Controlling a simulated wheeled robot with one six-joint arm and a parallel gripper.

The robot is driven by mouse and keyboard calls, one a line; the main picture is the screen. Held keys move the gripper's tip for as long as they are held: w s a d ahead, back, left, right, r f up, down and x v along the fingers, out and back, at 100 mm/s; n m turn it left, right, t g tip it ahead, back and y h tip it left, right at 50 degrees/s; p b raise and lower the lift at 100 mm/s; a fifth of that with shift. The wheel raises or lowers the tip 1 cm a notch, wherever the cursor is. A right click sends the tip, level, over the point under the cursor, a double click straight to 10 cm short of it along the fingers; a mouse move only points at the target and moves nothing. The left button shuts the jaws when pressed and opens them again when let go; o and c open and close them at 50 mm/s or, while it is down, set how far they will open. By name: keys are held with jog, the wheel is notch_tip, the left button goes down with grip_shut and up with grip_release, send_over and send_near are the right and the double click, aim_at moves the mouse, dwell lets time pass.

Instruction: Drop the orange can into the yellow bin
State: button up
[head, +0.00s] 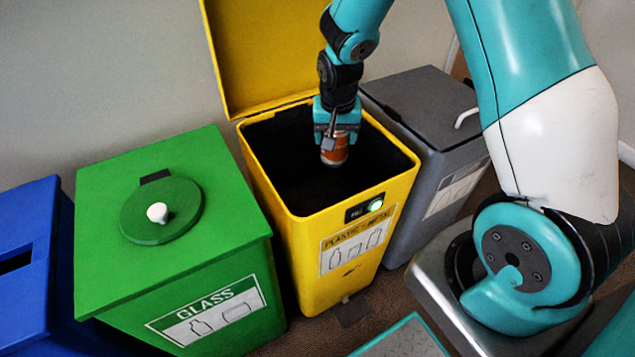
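The orange can (335,154) is in my gripper (335,138), which is shut on its upper part. The can hangs roughly upright over the opening of the yellow bin (312,244). My gripper covers the top of the can. The bin's lid (262,55) stands open at the back. The bin's front label reads plastic and metal, and a green light glows above it. The bin's inside is dark, and I cannot see its bottom.
A closed green glass bin (222,200) with a round knobbed cover stands left of the yellow bin. A blue bin (45,255) with a slot is at the far left. A closed grey bin (425,95) stands close on the right.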

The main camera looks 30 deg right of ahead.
jog(key=o, duration=1)
jog(key=shift+c, duration=0.2)
jog(key=shift+r, duration=0.1)
notch_tip(320, 180, up, 17)
jog(key=s+a+p, duration=0.1)
jog(key=s+p, duration=0.1)
jog(key=p, duration=0.1)
jog(key=shift+s+a, duration=0.15)
jog(key=shift+a, duration=0.05)
jog(key=s+a+r+n+g+y, duration=0.15)
jog(key=s+a+r+n, duration=0.25)
jog(key=s+a+n, duration=0.5)
jog(key=s+a+r+n+y, duration=0.3)
jog(key=s+a, duration=0.4)
jog(key=s, duration=0.5)
notch_tip(320, 180, up, 16)
jog(key=s+n+p, duration=0.1)
jog(key=p, duration=1.5)
jog(key=shift+a, duration=0.15)
